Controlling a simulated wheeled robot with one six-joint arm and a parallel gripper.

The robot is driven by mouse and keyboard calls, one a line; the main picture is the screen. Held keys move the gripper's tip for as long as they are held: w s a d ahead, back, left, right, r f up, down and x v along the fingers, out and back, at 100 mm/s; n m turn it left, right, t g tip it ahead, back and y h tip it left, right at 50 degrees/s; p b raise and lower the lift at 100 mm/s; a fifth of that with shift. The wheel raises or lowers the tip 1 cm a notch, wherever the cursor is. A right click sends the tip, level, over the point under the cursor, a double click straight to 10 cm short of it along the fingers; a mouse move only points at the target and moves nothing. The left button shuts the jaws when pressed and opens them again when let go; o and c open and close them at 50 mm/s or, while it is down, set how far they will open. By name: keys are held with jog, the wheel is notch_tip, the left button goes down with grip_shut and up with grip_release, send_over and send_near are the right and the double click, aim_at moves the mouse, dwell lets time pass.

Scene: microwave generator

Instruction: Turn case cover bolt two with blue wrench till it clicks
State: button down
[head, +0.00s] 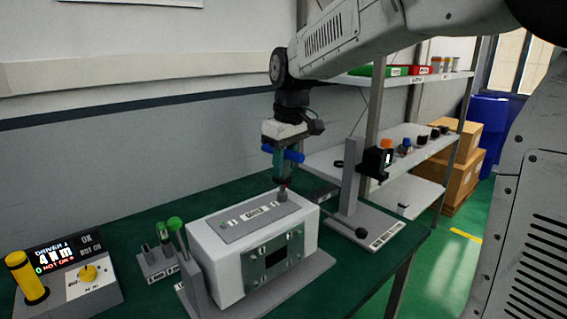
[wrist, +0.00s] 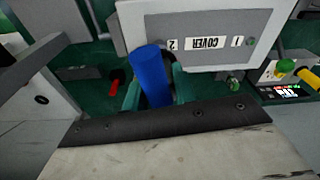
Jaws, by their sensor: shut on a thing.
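My gripper (head: 284,165) is shut on the blue wrench (head: 291,154), which hangs down over the white case (head: 228,270). The wrench's lower tip meets, or is very near, the far right end of the grey cover (head: 232,226), beside the label 2. In the wrist view the blue wrench handle (wrist: 150,75) stands between the teal fingers of my gripper (wrist: 153,98). The cover (wrist: 190,57) shows there with labels 2, COVER and 1. Bolt two is hidden behind the tool, so contact with it cannot be told.
A driver box (head: 70,275) with a lit display and yellow knob stands front left. A small rack (head: 158,262) holds green-topped tools left of the case. A grey post stand (head: 352,200) rises close on the right. Shelves (head: 425,150) with parts stand behind it.

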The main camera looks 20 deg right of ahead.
jog(key=m, duration=0.3)
jog(key=shift+a, duration=0.1)
jog(key=n, duration=0.4)
jog(key=shift+n, duration=0.3)
jog(key=n, duration=0.4)
jog(key=shift+w+d+n+y, duration=0.1)
jog(key=shift+d+n+y, duration=0.1)
jog(key=shift+n+y, duration=0.1)
